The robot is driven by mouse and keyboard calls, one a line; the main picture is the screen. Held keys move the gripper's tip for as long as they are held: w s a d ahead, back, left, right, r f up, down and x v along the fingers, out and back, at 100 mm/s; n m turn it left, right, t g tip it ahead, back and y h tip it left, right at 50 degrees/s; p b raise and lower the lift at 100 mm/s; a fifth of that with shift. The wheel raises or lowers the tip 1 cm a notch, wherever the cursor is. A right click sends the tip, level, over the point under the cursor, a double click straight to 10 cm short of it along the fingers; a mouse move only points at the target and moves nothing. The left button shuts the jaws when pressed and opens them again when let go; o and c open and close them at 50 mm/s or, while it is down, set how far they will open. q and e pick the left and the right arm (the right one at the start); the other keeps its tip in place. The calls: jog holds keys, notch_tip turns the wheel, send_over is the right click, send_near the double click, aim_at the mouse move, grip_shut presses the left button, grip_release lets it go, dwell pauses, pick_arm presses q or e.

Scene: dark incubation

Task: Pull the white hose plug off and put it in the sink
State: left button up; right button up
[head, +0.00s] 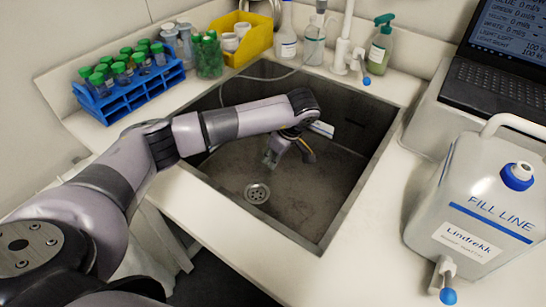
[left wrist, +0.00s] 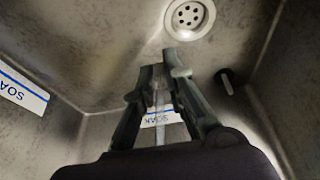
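My left arm reaches over the sink (head: 364,165) in the head view, with its gripper (head: 272,158) down inside the basin, above the floor near the drain (head: 257,193). In the left wrist view the gripper's fingers (left wrist: 160,68) point toward the drain (left wrist: 188,16) and stand close together. A pale strip shows between them; I cannot tell whether it is a held thing or part of the gripper. I cannot make out the white hose plug for sure. A thin pale hose (head: 262,79) runs along the sink's back edge. My right gripper is not in view.
A white jug (head: 470,205) with a blue-knobbed tap and a laptop (head: 505,90) stand at the right. A blue rack (head: 130,95) of green-capped tubes, a yellow bin (head: 252,42) and bottles line the back. A SOAK label (head: 321,129) is on the sink wall.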

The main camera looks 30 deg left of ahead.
pick_arm(q)
jog(key=o, duration=0.5)
dwell(0.5)
jog(key=shift+r, duration=0.1)
jog(key=shift+r+p, duration=2.25)
jog(key=shift+r, duration=1.2)
